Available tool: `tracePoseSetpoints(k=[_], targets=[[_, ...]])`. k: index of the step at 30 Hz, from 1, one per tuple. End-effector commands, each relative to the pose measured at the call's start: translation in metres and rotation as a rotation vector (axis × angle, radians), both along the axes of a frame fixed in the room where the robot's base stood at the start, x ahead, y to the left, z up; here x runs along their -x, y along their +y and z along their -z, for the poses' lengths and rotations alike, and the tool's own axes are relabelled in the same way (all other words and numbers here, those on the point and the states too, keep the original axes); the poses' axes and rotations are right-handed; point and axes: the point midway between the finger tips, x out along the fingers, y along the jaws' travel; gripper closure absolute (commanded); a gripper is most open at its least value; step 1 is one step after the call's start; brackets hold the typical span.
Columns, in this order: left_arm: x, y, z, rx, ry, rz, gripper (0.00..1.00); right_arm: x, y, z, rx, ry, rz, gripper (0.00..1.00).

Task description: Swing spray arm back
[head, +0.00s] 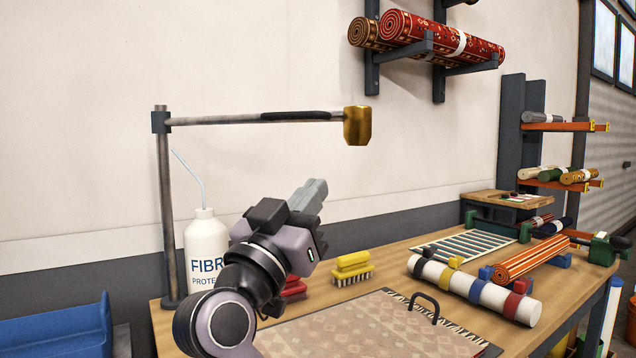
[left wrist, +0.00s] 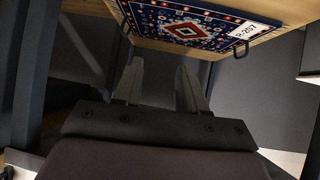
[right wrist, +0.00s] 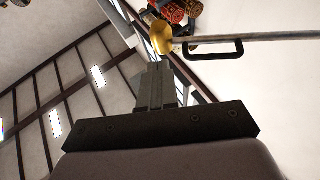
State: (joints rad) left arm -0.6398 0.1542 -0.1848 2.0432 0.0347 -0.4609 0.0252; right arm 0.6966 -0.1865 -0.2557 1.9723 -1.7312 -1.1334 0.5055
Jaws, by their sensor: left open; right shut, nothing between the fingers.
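The spray arm (head: 240,118) is a grey horizontal tube on a vertical post (head: 166,210) at the left of the table. It has a black grip (head: 295,116) and a brass nozzle (head: 357,126) at its free end, pointing right. The tube also shows in the right wrist view (right wrist: 275,38), with its black handle loop (right wrist: 214,48) and brass nozzle (right wrist: 161,37). My right gripper (head: 318,186) is shut and empty, below the tube and apart from it.
A white bottle (head: 206,245) with a straw stands by the post. Wall racks hold rolled rugs (head: 440,38). Air around the tube is clear.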

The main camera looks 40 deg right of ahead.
Motion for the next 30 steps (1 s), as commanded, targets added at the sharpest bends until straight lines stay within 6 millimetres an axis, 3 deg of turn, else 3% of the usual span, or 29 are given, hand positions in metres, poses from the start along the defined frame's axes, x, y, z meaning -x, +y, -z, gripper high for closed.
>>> tracePoseSetpoints(k=[6,15,21,30], targets=[[0.0,0.001,-0.016,-0.007,-0.009,0.001,0.59,-0.015,-0.039,-0.027,0.002,0.0,0.004,1.0],[0.001,0.006,-0.024,-0.018,-0.012,-0.005,0.59,-0.033,-0.084,-0.051,0.001,0.001,0.002,1.0],[0.002,0.006,-0.025,-0.016,-0.011,-0.013,0.59,-0.038,-0.096,-0.055,0.0,0.001,0.0,1.0],[0.003,0.007,-0.023,-0.019,-0.009,-0.014,0.59,-0.039,-0.097,-0.055,0.0,0.001,0.0,1.0]])
